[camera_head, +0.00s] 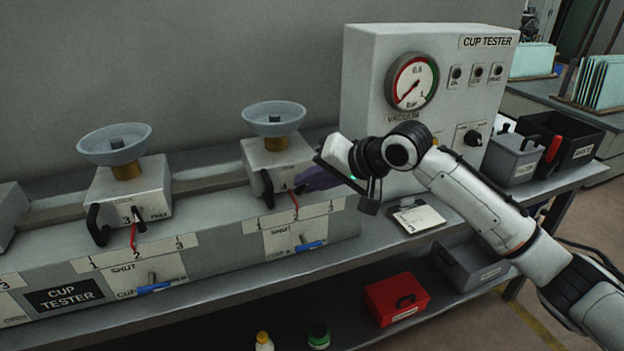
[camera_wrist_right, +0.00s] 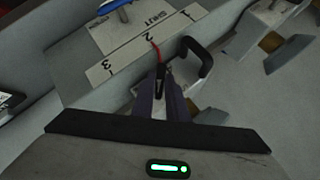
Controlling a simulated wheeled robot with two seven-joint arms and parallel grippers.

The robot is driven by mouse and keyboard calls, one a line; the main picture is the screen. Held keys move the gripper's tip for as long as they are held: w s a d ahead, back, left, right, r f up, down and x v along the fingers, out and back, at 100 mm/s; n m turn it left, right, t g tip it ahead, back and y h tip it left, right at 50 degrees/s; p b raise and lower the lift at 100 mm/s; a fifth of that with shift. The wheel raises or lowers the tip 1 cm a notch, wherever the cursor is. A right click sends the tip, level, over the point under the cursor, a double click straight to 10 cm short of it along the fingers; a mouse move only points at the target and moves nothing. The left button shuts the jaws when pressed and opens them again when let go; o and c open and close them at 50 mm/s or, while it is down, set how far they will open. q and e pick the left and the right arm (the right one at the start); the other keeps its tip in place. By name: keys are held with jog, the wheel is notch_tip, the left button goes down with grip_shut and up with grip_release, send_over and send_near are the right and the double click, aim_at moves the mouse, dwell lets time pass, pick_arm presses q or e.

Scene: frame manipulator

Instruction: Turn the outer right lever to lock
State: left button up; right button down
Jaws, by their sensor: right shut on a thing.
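The right cup unit (camera_head: 262,152) is a grey block with a bowl-shaped cup on top. A black loop handle (camera_head: 267,188) is on its left side; it also shows in the right wrist view (camera_wrist_right: 196,62). The unit's red pointer (camera_head: 295,201) is at about 2 on the 1-2-3 scale, and also shows in the right wrist view (camera_wrist_right: 156,52). My right gripper (camera_head: 302,184) is at the unit's front, its purple fingers (camera_wrist_right: 160,98) shut on the small dark lever (camera_wrist_right: 160,78) by the pointer's base. The fingers hide most of that lever. My left gripper is not in view.
A similar unit (camera_head: 128,190) stands to the left, its pointer at 2. Blue-handled levers (camera_head: 312,246) sit on the front panel below. The tester box (camera_head: 428,50) with a gauge stands behind my right arm. Bins (camera_head: 515,155) are at the right, a red box (camera_head: 397,299) below.

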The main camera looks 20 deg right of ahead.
jog(key=h, duration=0.1)
jog(key=n+h, duration=0.1)
jog(key=shift+a+r+n+h, duration=0.15)
jog(key=shift+a+n+h, duration=0.15)
jog(key=shift+a+h, duration=0.1)
jog(key=shift+s+a+n+h, duration=0.15)
jog(key=shift+n+h, duration=0.35)
jog(key=shift+h, duration=0.45)
jog(key=shift+w+a+n+h, duration=0.1)
jog(key=shift+n+h, duration=0.4)
jog(key=shift+h, duration=0.45)
jog(key=c, duration=1.7)
grip_release()
jog(key=shift+c, duration=0.2)
jog(key=v, duration=1)
jog(key=shift+b, duration=0.4)
jog(key=shift+s+a, duration=0.1)
